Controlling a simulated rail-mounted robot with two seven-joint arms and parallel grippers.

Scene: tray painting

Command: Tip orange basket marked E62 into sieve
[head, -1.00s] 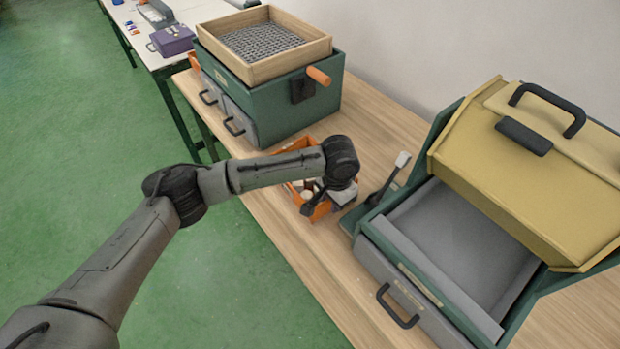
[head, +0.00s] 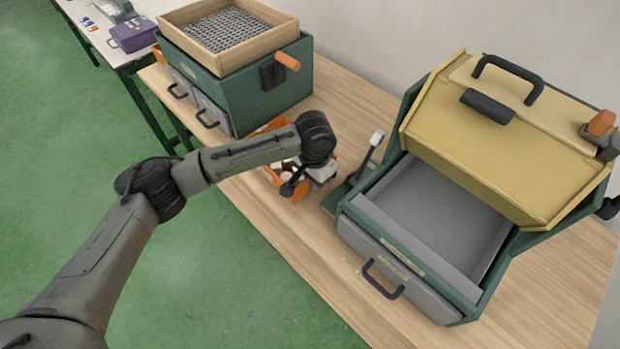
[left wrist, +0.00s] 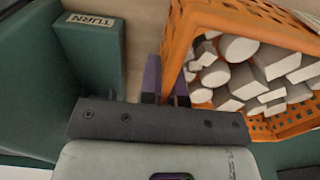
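The orange basket (head: 297,190) stands on the wooden table, partly hidden under my left wrist in the head view. In the left wrist view the basket (left wrist: 183,28) holds several pale grey and white blocks and cylinders. My left gripper (left wrist: 166,90) has its two purple fingers on either side of the basket's wall, close against it, and looks shut on it. In the head view my left gripper (head: 298,178) points down at the basket. No E62 mark is readable. The sieve (head: 228,32), a wooden frame with grey mesh, sits on a green cabinet. My right gripper is not in view.
The green cabinet (head: 290,90) has grey drawers and an orange handle (head: 286,61). A green machine with a yellow lid (head: 500,130) and open grey tray (head: 435,215) stands right of the basket, with a lever (head: 368,152) between. A purple box (head: 133,35) sits on the far table.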

